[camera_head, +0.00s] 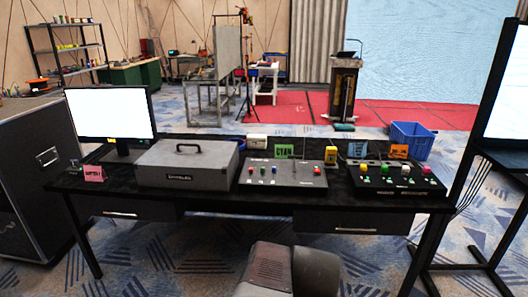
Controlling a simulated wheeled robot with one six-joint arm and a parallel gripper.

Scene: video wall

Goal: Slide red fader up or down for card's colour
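A grey sloped panel (290,176) stands mid-desk with small red and blue buttons at its left and a larger red knob (317,170) at its right. I cannot tell which red knob is the fader. A green card (284,152) that seems to read CYAN stands behind the grey panel. My gripper is not in view.
The black desk (260,198) also holds a monitor (111,118), a closed grey case (187,165), a pink card (93,173) and a yellow box (331,156). A blue crate (411,140) stands behind. A black stand (505,150) rises at right.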

